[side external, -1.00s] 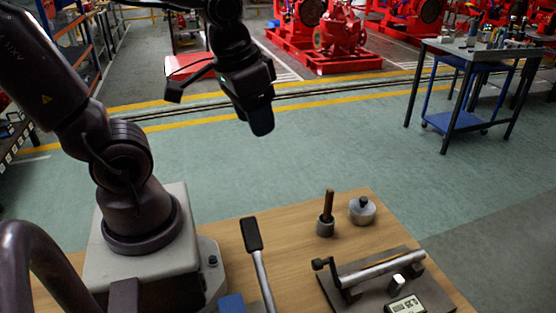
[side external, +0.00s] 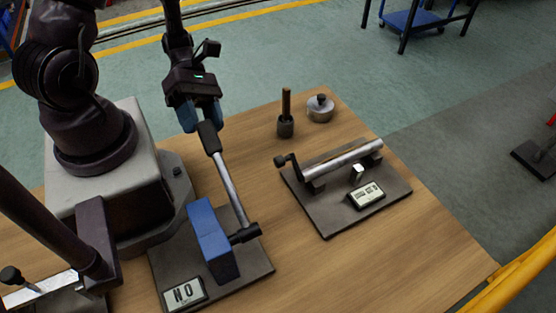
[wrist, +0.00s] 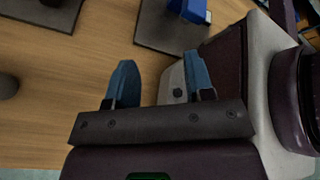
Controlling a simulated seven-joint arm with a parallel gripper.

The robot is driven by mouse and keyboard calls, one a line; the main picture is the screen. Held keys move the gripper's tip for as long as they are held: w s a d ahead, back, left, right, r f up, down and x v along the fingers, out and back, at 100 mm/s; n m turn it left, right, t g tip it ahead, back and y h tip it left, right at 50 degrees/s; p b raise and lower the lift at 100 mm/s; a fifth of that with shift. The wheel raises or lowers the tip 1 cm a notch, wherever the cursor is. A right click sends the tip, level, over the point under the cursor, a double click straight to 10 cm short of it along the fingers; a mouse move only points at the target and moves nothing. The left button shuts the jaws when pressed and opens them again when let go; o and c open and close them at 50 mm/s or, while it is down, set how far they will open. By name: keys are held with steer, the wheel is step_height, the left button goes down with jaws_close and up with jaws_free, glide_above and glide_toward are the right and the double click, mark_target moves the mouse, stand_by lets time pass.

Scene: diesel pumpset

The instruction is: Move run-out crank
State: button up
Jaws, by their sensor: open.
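The run-out fixture is a dark plate (side external: 330,208) carrying a silver shaft (side external: 345,158) on two supports. At the shaft's left end is a small black crank with a knob (side external: 281,161), which I take as the run-out crank. A small display (side external: 367,195) sits at the plate's front. My gripper (side external: 203,115) is open, fingers pointing down, left of and behind this crank and well apart from it. It appears just above or behind the black grip of a lever. In the wrist view, its blue fingers (wrist: 160,66) are apart with nothing visible between them.
The silver lever (side external: 230,188) rises from a plate with a blue block (side external: 210,232) and a display (side external: 183,293). A dark post in a cup (side external: 286,125) and a round metal weight (side external: 320,109) stand behind the run-out fixture. The table's right front (side external: 410,250) is clear.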

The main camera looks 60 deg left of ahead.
mark_target(278, 167)
steer(key=w+d+f+n+t, duration=0.2)
steer(key=w+d+n, duration=0.1)
steer(key=n, duration=0.2)
steer(key=w+d+f+n+t, duration=0.2)
steer(key=w+d+n, duration=0.1)
steer(key=d+n, duration=0.1)
steer(key=w+d+f+n+t+h, duration=0.1)
steer(key=w+d+f+n+t, duration=0.1)
steer(key=w+d+n, duration=0.1)
steer(key=shift+w+d+n+t, duration=0.15)
steer(key=shift+w+d+n, duration=0.1)
steer(key=shift+n, duration=0.45)
steer(key=shift+w+d+n+t, duration=0.15)
steer(key=shift+d+n, duration=0.1)
steer(key=shift+n, duration=0.45)
jaws_close()
